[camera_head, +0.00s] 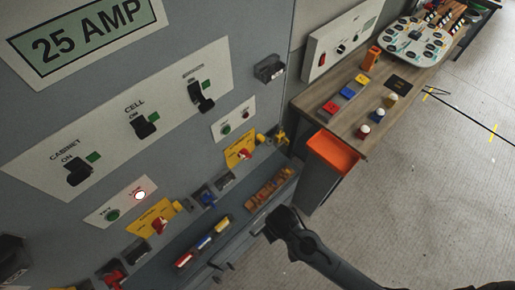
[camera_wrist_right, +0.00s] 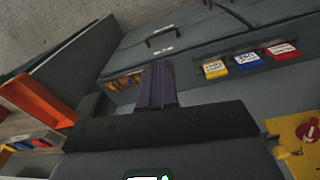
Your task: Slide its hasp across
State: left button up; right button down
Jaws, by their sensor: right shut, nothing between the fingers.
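Two yellow plates with red handles are on the grey panel in the head view, an upper one (camera_head: 238,156) and a lower one (camera_head: 151,214). A small yellow piece that may be a hasp sits beside each, the upper (camera_head: 262,138) and the lower (camera_head: 178,206). One yellow plate (camera_wrist_right: 296,122) shows at the right edge of the wrist view. My right gripper (camera_wrist_right: 157,75) is shut and empty, its dark fingers over the grey ledge. In the head view it is before the cabinet's lower right, apart from both plates. My left gripper is out of view.
A wooden bench (camera_head: 350,118) with an orange bin (camera_head: 333,153) stands right of the cabinet. Black switches (camera_head: 78,172) project from the panel.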

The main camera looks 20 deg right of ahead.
aim_at(264, 139)
jog(key=w+f+t+h+b, duration=0.25)
jog(key=w+b, duration=0.45)
jog(key=w, duration=1)
pick_arm(q)
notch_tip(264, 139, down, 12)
jog(key=b, duration=0.3)
jog(key=shift+b, duration=0.3)
pick_arm(e)
jog(key=w+d+r+t, duration=0.1)
jog(key=w+r+t, duration=0.2)
jog(key=w+r, duration=0.7)
jog(key=shift+w+d+r+n+h, duration=0.15)
jog(key=shift+d+r+n+h, duration=0.05)
jog(key=shift+r+n+h, duration=0.2)
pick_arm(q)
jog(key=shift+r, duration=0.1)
pick_arm(e)
jog(key=shift+f, duration=0.1)
pick_arm(q)
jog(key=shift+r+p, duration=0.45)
jog(key=shift+p, duration=0.05)
pick_arm(e)
jog(key=w+d+f, duration=0.6)
jog(key=d+f, duration=0.1)
jog(key=f, duration=0.1)
jog(key=shift+w, duration=0.15)
